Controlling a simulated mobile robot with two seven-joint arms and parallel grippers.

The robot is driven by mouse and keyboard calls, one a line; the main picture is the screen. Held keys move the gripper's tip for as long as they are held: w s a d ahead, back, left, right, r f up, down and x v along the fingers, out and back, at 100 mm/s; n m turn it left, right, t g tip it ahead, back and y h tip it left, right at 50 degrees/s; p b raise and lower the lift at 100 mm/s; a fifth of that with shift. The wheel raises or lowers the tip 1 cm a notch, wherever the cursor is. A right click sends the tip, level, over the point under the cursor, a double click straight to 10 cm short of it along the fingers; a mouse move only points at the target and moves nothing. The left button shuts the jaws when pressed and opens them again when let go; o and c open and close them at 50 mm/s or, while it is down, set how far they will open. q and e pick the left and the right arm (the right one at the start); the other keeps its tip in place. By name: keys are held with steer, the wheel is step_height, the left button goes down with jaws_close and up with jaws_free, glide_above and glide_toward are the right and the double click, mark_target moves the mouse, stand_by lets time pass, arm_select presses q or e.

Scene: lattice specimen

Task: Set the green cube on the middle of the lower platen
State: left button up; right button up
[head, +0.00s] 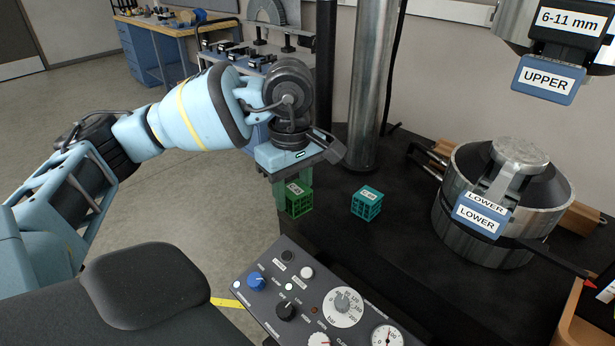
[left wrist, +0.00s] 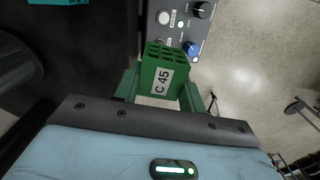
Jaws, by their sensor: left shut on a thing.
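The green cube (head: 299,202), an openwork lattice block with a white label, is between the fingers of my left gripper (head: 292,190) at the left of the dark bench. In the left wrist view the green cube (left wrist: 163,77) is labelled "C 45" and the left gripper (left wrist: 165,88) is shut on it. I cannot tell whether it touches the bench. The lower platen (head: 521,151) is a round metal disc at the right, above a blue "LOWER" sign and well apart from the cube. My right gripper is not in view.
A teal lattice cube (head: 367,204) stands on the bench just right of the green one. A control panel (head: 325,300) with knobs and dials is in front. A steel column (head: 373,90) rises behind. The blue "UPPER" sign (head: 545,80) hangs above the lower platen.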

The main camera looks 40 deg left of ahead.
arm_select(q)
steer(key=shift+s+d+r, duration=0.1)
steer(key=shift+s+d, duration=0.05)
steer(key=shift+s, duration=0.7)
steer(key=shift+s+d+r, duration=0.1)
steer(key=shift+s+d, duration=0.05)
steer(key=shift+s, duration=0.7)
